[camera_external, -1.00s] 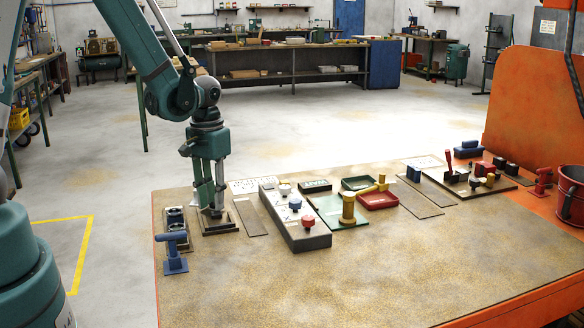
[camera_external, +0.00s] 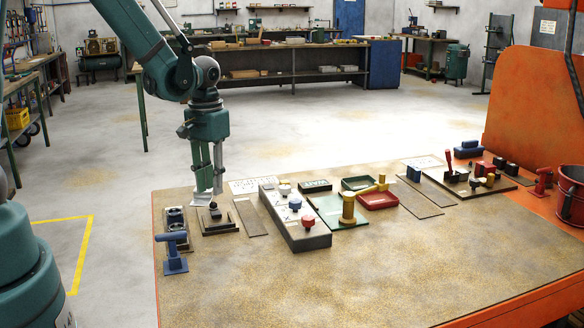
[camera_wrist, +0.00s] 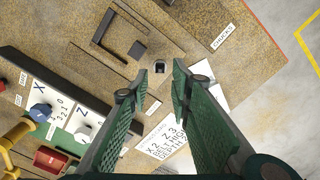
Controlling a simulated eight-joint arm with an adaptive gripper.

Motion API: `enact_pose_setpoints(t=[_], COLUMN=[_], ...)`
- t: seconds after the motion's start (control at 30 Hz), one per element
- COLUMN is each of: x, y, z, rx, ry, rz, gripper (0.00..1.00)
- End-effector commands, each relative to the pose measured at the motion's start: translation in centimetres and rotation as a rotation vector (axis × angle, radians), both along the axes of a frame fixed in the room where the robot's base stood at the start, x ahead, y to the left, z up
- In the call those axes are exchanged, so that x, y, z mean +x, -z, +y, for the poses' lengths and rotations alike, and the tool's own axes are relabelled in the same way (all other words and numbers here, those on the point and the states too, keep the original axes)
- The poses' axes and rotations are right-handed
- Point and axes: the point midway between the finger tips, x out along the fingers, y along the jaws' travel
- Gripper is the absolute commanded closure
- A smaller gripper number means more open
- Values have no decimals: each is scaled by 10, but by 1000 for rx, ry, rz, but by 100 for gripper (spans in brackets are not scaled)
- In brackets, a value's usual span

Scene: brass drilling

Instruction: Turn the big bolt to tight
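A small dark bolt-like piece (camera_external: 215,211) stands on a stepped black plate (camera_external: 222,229) at the left of the bench. In the wrist view a small black square head (camera_wrist: 159,67) shows between the fingertips, beside the stepped plate (camera_wrist: 108,62); I take it to be the big bolt. My gripper (camera_external: 207,190) points down just above it, apart from it as far as I can tell. In the wrist view my gripper (camera_wrist: 168,72) is open, with a clear gap between its two fingers. How tight the bolt is cannot be seen.
A blue handled tool (camera_external: 174,254) and a block with round holes (camera_external: 174,217) stand to the left. A flat strip (camera_external: 250,217) and a knob panel (camera_external: 306,236) lie to the right. A printed card (camera_wrist: 170,140) lies under the fingers. The bench front is clear.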

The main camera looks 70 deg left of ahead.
Motion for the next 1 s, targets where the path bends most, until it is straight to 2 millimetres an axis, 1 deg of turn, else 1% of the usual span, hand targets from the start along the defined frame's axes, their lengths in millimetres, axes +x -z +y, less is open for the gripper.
enact_pose_setpoints(t=[0.3, 0.6, 0.8, 1.0], x=[0, 0, 0, 0], y=[-35, -62, -70, -72], z=[0, 0, 0, 0], rx=[0, 0, 0, 0], ry=[0, 0, 0, 0], rz=[0, 0, 0, 0], gripper=[78, 78, 78, 78])
